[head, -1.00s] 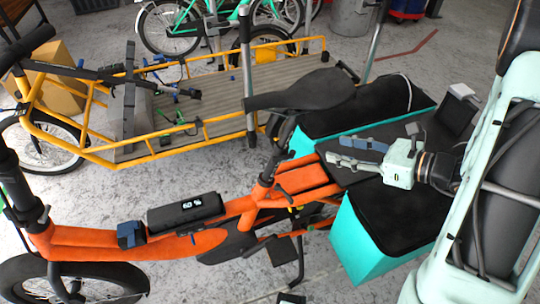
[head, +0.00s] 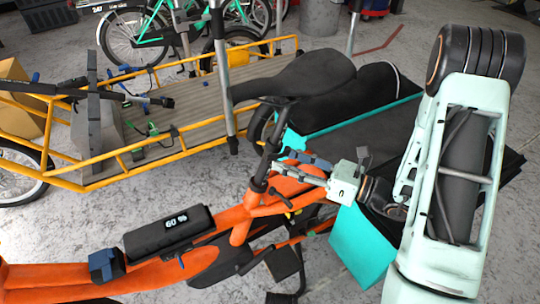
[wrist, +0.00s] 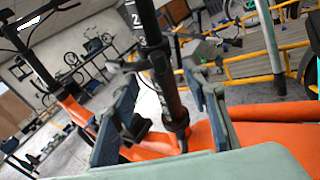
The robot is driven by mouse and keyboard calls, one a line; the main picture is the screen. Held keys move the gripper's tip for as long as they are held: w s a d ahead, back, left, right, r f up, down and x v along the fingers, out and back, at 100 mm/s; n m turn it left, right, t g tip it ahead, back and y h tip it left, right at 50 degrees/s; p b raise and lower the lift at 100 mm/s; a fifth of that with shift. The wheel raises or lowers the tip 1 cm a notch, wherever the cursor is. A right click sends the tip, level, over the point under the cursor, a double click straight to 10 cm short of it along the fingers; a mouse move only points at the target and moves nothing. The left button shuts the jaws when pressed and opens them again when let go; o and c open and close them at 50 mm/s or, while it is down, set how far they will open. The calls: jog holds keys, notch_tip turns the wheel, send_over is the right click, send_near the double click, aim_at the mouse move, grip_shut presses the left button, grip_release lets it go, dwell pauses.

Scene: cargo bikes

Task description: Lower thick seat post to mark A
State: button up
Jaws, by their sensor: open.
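The orange bike's black seat post (head: 268,155) rises from the orange frame to a black saddle (head: 295,77). In the wrist view the post (wrist: 152,35) stands upright, with small pale markings low on it, too small to read. A dark collar (wrist: 178,118) sits at its base. A small lever (head: 280,196) sticks out by the collar in the head view. My gripper (head: 294,165) is open and empty, just right of the post and below the saddle. In the wrist view the post appears between my gripper's spread fingers (wrist: 165,112); I see no contact.
Teal panniers with black tops (head: 345,110) flank the bike's rear, close to my arm. A black battery with a "60 %" display (head: 170,233) lies on the orange frame. A yellow cargo bike (head: 180,105) stands behind. Grey floor lies between the bikes.

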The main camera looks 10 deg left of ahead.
jog(key=x, duration=0.5)
jog(key=shift+b, duration=0.35)
grip_shut()
jog(key=shift+f, duration=0.1)
